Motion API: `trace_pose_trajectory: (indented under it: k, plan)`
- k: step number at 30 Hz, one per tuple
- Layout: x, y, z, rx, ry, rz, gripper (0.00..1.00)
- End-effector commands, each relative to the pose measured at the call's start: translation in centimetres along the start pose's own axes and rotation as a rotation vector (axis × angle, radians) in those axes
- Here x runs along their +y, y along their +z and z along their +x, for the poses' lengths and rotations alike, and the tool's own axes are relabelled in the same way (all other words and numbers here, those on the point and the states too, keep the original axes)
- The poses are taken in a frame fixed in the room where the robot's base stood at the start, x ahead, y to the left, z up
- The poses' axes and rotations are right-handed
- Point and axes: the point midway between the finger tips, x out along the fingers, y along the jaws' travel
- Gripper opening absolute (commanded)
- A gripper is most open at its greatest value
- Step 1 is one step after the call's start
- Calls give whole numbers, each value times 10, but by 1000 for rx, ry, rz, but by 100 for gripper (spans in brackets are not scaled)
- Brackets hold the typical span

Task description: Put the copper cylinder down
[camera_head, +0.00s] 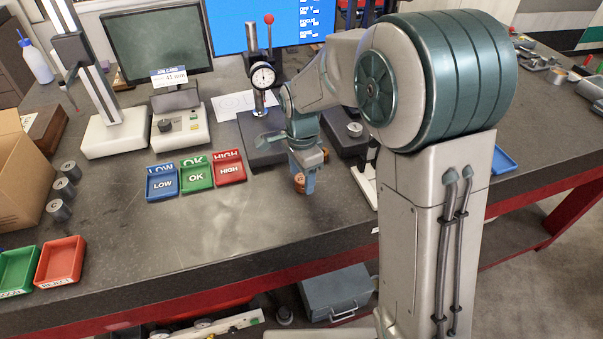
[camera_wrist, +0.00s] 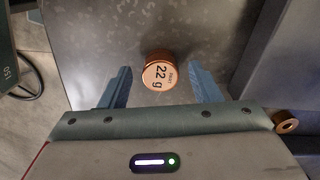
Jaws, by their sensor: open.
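The copper cylinder (camera_wrist: 158,72) stands upright on the dark bench top, its top marked "22 g". In the wrist view it lies between the two blue fingers of my gripper (camera_wrist: 160,88), with a gap on each side. My gripper is open and does not hold it. In the head view my gripper (camera_head: 304,185) is low over the bench, to the right of the trays, and the copper cylinder (camera_head: 299,183) shows partly behind its fingers. A second copper-coloured piece (camera_wrist: 286,121) shows at the right edge of the wrist view.
Blue LOW (camera_head: 162,184), green OK (camera_head: 197,174) and red HIGH (camera_head: 229,169) trays stand left of my gripper. A dial gauge stand (camera_head: 263,76) is behind it. Grey cylinders (camera_head: 65,189) stand far left. The bench front before the trays is clear.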

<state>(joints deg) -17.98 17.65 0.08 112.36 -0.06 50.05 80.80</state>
Motion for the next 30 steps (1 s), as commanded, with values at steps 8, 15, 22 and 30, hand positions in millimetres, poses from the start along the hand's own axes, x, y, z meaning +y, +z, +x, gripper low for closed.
trace_pose_trajectory:
  k: [8,15,22,30]
  plan:
    - [-2,0,-54,1,-8,-1,57]
    - [-1,0,-100,1,-4,0,57]
    - [0,0,-119,0,-2,0,57]
    - [25,-10,-126,7,-29,-100,57]
